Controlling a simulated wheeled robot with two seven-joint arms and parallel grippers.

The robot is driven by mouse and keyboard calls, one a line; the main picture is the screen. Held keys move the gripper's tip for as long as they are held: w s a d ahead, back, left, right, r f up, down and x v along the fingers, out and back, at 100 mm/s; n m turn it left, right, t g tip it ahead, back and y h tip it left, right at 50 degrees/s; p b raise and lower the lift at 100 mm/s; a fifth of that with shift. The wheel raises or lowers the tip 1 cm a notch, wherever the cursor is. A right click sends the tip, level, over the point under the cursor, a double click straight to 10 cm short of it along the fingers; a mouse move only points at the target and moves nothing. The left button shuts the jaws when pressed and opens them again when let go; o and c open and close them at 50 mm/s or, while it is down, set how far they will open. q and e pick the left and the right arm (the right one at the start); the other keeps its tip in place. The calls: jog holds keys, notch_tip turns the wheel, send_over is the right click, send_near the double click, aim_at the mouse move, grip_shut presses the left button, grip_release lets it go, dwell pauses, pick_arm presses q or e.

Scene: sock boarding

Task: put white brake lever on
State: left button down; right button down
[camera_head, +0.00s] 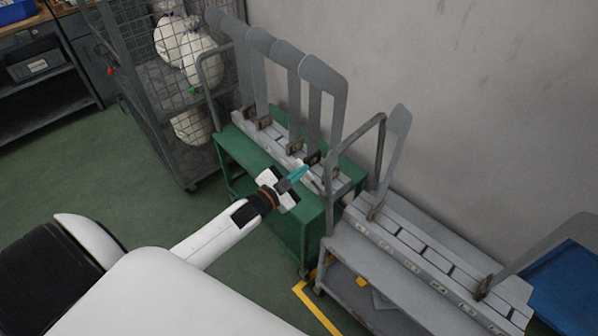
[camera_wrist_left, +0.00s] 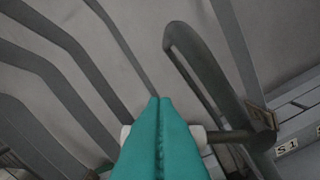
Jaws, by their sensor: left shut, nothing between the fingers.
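My left gripper (camera_head: 304,169) has teal fingers pressed together and empty, held at the front right part of the green cart (camera_head: 268,170). In the left wrist view the closed fingers (camera_wrist_left: 158,100) fill the lower middle. A white piece (camera_wrist_left: 201,136) shows on both sides behind them, joined on the right to a dark rod (camera_wrist_left: 232,136) with a rounded end. It may be the white brake lever; the fingers hide its middle, and I cannot tell whether they touch it. My right gripper is not in view.
Several tall grey boards (camera_head: 322,76) stand on the green cart. A grey cart (camera_head: 350,243) with more boards stands to the right, close to it. A wire cage trolley (camera_head: 137,70) with white bags (camera_head: 199,52) is at the left. Green floor is open at the left.

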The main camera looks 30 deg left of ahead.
pick_arm(q)
jog(key=shift+w+a+f, duration=0.1)
jog(key=shift+f, duration=0.2)
jog(key=shift+a+f+n, duration=0.3)
jog(key=shift+n, duration=0.2)
notch_tip(320, 180, down, 8)
jog(key=a+n+b, duration=0.2)
jog(key=n+b, duration=0.3)
jog(key=n, duration=0.4)
jog(key=shift+w+f+h+b, duration=0.25)
jog(key=shift+h+b, duration=0.15)
dwell(0.7)
